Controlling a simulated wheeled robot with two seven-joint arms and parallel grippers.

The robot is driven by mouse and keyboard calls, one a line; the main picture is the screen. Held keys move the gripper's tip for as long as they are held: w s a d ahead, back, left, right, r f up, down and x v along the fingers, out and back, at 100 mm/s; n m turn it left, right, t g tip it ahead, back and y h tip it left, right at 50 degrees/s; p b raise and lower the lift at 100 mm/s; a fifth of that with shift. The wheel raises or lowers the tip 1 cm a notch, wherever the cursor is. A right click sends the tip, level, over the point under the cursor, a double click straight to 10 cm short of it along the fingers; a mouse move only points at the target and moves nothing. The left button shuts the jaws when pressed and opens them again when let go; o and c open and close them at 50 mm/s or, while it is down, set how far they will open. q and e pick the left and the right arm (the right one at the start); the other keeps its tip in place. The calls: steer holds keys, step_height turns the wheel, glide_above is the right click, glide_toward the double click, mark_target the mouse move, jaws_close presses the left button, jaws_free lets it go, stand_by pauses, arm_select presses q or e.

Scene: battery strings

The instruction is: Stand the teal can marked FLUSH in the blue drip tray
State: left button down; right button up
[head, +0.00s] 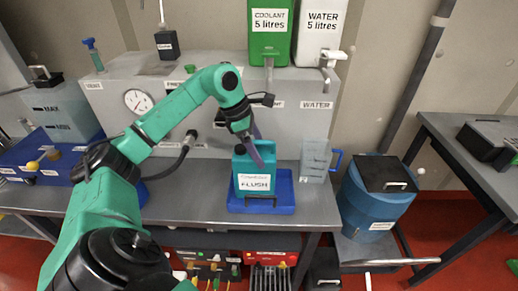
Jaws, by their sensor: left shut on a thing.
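The teal can (243,167) with a white label reading FLUSH is upright at the blue drip tray (284,196), on the grey bench. Its lower part is within the tray's outline, behind the front edge; I cannot tell whether its base touches the tray floor. My left gripper (252,143) is at the top of the can, pointing down and shut on it. The gripper's fingers partly hide the can's top. My right gripper is not in view.
A clear measuring jug (316,160) with a blue handle stands just right of the tray. A blue drum (372,205) is farther right. A blue bin (40,172) is at the left. Green coolant (269,45) and white water (316,50) containers stand above. Bare bench (190,207) lies left of the tray.

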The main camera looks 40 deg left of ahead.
arm_select(q)
jaws_free()
steer(key=shift+s+d, duration=0.1)
steer(key=shift+s, duration=0.05)
steer(key=shift+r, duration=0.3)
steer(key=p+v, duration=0.1)
steer(key=v, duration=1.3)
